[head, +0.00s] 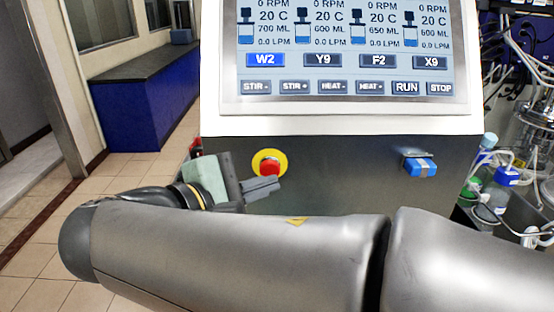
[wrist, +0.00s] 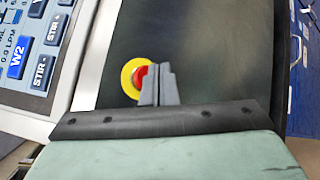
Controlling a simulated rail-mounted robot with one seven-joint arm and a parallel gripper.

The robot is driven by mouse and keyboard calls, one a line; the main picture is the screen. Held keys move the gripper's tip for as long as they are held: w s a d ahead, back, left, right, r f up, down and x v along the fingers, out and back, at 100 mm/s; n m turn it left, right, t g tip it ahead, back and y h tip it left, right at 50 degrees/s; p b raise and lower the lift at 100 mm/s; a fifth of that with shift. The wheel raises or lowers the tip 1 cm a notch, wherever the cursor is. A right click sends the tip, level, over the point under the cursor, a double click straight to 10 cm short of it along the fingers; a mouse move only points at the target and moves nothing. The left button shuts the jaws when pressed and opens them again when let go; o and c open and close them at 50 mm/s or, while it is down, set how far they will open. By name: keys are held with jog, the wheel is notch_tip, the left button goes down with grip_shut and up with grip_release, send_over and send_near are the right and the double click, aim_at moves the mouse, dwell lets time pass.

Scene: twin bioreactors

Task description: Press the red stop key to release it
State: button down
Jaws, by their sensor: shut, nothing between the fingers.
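The red stop key (head: 269,168) is a round red button on a yellow disc, set in the dark front panel below the screen. It also shows in the wrist view (wrist: 138,77), partly hidden behind my fingers. My gripper (head: 277,184) is shut and empty. Its fingertips are just in front of the key and slightly below it in the head view. In the wrist view the closed fingers (wrist: 160,75) overlap the right side of the key. I cannot tell whether they touch it.
The touch screen (head: 350,50) with its keys is above the panel. A blue device (head: 420,167) sticks out of the panel to the right. Bottles and tubing (head: 490,180) stand at the far right. The tiled floor at the left is clear.

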jog(key=shift+w, duration=0.4)
jog(key=shift+w+a, duration=0.1)
jog(key=shift+w, duration=0.2)
dwell(0.6)
jog(key=shift+s, duration=0.75)
jog(key=s, duration=0.6)
jog(key=shift+d, duration=0.4)
jog(key=shift+f, duration=0.1)
